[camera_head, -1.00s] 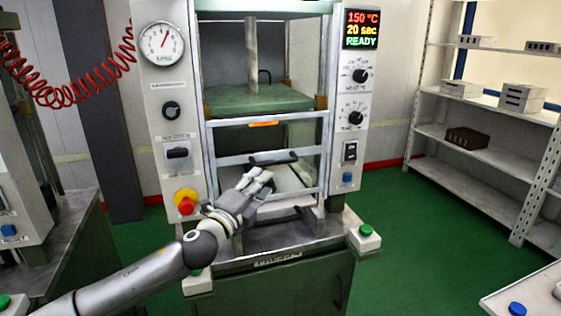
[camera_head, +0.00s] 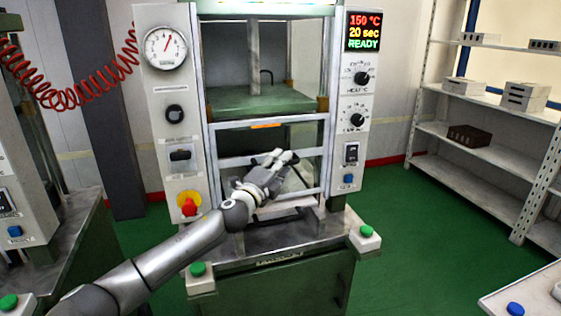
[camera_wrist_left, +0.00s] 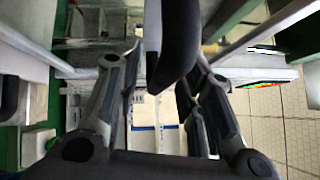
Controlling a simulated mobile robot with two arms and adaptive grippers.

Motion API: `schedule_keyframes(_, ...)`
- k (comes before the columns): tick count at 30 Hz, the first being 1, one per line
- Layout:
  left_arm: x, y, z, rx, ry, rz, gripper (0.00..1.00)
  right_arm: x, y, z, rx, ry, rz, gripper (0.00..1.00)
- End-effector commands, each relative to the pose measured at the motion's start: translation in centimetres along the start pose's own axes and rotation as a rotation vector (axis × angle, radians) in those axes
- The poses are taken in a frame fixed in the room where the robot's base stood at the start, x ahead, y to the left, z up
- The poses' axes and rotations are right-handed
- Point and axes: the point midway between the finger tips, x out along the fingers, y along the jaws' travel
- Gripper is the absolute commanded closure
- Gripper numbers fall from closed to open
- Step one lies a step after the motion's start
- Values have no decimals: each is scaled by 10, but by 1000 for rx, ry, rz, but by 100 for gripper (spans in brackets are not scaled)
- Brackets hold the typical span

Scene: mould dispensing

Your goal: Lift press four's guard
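The press in the middle of the head view has a clear, metal-framed guard (camera_head: 308,140) across its lower opening. The guard is down, with an orange label on its upper part. My left gripper (camera_head: 283,157) is in front of the guard at handle height and covers the handle in the head view. In the left wrist view, the dark curved handle (camera_wrist_left: 174,45) lies between the spread fingers of my left gripper (camera_wrist_left: 160,65). The fingers look open; contact with the handle cannot be made out. The plate's press number is unreadable. My right gripper is out of view.
The panel beside the guard carries a red emergency button (camera_head: 189,206). Green buttons (camera_head: 198,269) sit on the front corners. The display (camera_head: 363,31) reads 150 °C, 20 sec, READY. Another press stands at left, shelving (camera_head: 480,155) at right. Green floor between is clear.

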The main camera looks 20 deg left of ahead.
Motion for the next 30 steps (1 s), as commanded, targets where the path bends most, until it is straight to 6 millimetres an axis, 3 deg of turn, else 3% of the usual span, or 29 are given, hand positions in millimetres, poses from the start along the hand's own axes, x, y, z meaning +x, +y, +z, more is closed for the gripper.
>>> schedule_keyframes(11, 5, 0, 0, 1, 1, 0, 65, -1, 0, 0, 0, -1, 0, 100)
schedule_keyframes(20, 5, 0, 0, 1, 1, 0, 99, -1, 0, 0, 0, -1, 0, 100)
schedule_keyframes(30, 5, -1, 0, 1, 1, 0, 100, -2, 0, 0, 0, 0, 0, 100)
